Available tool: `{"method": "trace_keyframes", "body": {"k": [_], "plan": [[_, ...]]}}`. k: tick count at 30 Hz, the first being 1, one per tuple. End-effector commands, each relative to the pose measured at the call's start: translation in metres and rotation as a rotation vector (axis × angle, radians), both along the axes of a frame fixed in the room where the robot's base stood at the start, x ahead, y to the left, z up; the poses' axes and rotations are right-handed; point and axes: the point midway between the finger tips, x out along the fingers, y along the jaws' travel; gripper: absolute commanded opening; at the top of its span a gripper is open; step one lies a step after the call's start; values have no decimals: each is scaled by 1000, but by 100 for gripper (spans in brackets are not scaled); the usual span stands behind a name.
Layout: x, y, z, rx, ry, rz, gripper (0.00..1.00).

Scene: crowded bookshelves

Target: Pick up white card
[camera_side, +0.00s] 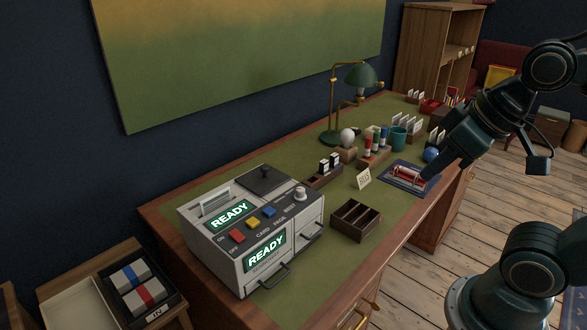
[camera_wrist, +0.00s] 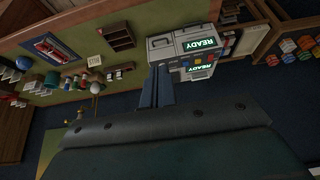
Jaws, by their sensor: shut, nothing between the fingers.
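More white cards stand in holders (camera_side: 413,123) towards the back right of the desk, so I cannot tell which one the task names. My gripper (camera_side: 430,180) reaches in from the right, near the desk's front edge by the blue mat, apart from the small card. In the wrist view its fingers (camera_wrist: 161,86) are together, with nothing held.
A grey machine (camera_side: 252,231) with lit READY screens fills the desk's left part. An empty wooden tray (camera_side: 356,221) lies to its right. A green lamp (camera_side: 361,76), teal cup (camera_side: 398,138) and blue ball (camera_side: 431,155) stand behind.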

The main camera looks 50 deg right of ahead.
Motion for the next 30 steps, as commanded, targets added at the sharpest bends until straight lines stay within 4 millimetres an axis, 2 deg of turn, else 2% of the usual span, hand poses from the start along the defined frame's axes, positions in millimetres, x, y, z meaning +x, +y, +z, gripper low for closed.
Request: {"method": "trace_keyframes", "body": {"k": [2, 6, 7, 20, 26, 30], "plan": [[0, 0, 0, 0, 0, 0, 0], [0, 0, 0, 0, 0, 0, 26], [0, 0, 0, 0, 0, 0, 29], [5, 0, 5, -7, 4, 15, 29], [26, 3, 22, -34, 29, 80, 29], [52, 6, 40, -65, 55, 157, 29]]}}
